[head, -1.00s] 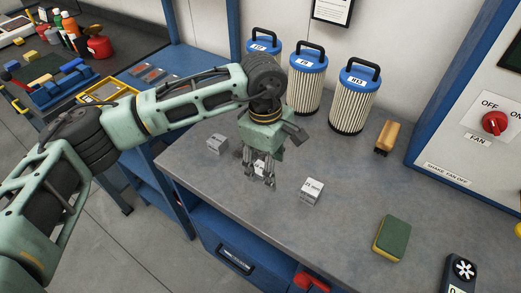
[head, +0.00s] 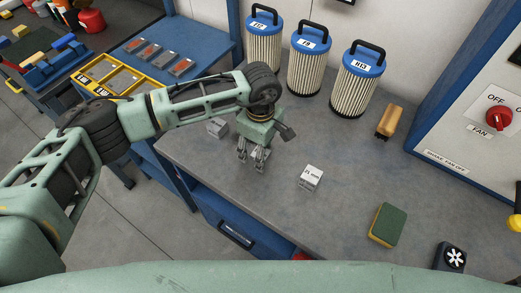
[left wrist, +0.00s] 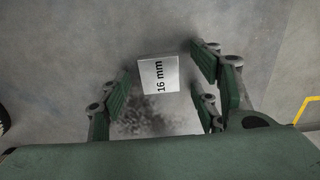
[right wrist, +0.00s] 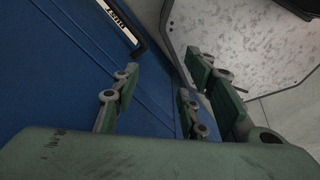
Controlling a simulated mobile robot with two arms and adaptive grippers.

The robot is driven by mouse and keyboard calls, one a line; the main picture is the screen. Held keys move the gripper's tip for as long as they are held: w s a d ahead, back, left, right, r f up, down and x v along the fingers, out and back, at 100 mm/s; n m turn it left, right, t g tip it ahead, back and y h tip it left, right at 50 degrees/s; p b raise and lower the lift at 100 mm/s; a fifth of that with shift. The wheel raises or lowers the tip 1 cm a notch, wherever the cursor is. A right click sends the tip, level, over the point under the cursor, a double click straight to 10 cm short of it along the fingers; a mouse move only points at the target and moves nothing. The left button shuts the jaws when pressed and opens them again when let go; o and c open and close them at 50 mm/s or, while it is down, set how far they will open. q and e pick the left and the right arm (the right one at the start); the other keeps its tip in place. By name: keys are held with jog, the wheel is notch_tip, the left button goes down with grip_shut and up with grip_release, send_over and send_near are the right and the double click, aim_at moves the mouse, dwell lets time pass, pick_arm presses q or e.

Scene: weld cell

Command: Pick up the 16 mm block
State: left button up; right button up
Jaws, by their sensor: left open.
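The 16 mm block (left wrist: 158,75) is a pale grey cube with its black "16 mm" label facing up in the left wrist view. It sits on the grey bench top between and slightly beyond my left gripper's spread fingers (left wrist: 165,90), with gaps on both sides. In the head view my left gripper (head: 253,162) points down over the bench, and its fingers mostly hide the block. My left gripper is open and holds nothing. My right gripper (right wrist: 157,95) shows only in its own wrist view, its fingers apart and empty, with a blue cabinet surface beyond.
Similar blocks stand on either side, a grey one (head: 217,127) left and a labelled one (head: 311,177) right. Filter canisters (head: 308,66) line the wall. A brush (head: 389,121), a sponge (head: 387,225) and a black device (head: 450,257) lie right. Bench top (head: 335,215) between is clear.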

pick_arm(q)
jog(key=c, duration=1.3)
pick_arm(e)
jog(key=shift+s+d+f, duration=0.1)
jog(key=shift+s, duration=0.55)
jog(key=shift+w, duration=0.1)
